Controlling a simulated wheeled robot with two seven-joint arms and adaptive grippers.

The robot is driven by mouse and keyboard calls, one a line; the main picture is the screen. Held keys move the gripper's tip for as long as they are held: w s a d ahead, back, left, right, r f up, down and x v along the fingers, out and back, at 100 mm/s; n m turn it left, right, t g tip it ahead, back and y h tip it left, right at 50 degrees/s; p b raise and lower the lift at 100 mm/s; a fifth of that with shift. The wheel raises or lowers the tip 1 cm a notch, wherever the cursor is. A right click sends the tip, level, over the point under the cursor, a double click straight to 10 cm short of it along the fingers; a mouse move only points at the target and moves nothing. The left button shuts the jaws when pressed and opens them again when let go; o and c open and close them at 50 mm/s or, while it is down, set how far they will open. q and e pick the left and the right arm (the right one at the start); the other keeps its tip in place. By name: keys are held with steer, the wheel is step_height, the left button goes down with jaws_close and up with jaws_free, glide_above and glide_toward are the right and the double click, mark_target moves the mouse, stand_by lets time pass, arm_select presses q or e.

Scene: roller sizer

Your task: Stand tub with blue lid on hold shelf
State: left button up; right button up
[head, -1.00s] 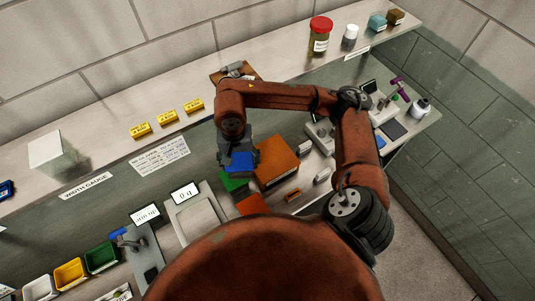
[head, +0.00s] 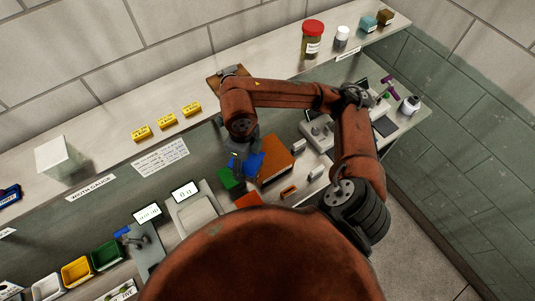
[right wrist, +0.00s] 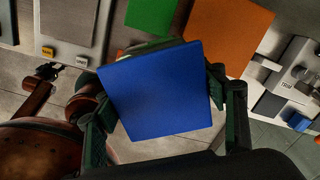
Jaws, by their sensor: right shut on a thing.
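The tub with the blue lid (right wrist: 155,90) is between the two fingers of my right gripper (right wrist: 165,125) in the right wrist view. The lid faces the camera and hides most of the tub's body. In the head view the blue lid (head: 256,163) shows beside my right gripper (head: 242,157), partly covered by it, in front of the shelf and over the lower bench area. The gripper is shut on the tub. The long upper shelf (head: 285,65) runs behind my arm; a label at its right part is too small to read. My left gripper is out of view.
A red-lidded jar (head: 312,42), a white-capped bottle (head: 341,38) and teal and brown boxes stand on the shelf's right part. Yellow blocks (head: 167,120) and a white box (head: 58,156) are further left. Orange (head: 276,160) and green (head: 230,178) boxes are below, near the tub.

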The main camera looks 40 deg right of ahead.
steer(key=shift+s+d+r+m, duration=0.15)
steer(key=shift+r+m, duration=0.1)
steer(key=shift+m, duration=0.65)
steer(key=shift+d+f, duration=0.1)
steer(key=shift+d, duration=0.05)
steer(key=w+d+f+p, duration=0.2)
steer(key=w+d+f, duration=0.2)
steer(key=d, duration=0.4)
steer(key=p, duration=0.1)
glide_toward(267, 156)
steer(key=shift+s+a+f, duration=0.15)
steer(key=shift+a+f, duration=0.25)
steer(key=shift+d+f, duration=0.15)
steer(key=shift+f, duration=0.05)
steer(key=f, duration=0.1)
steer(key=f+p, duration=0.1)
steer(key=f, duration=0.1)
steer(key=shift+d+p, duration=0.25)
steer(key=shift+p, duration=0.15)
steer(key=shift+w+f, duration=0.25)
steer(key=shift+f, duration=0.2)
steer(key=shift+f, duration=0.1)
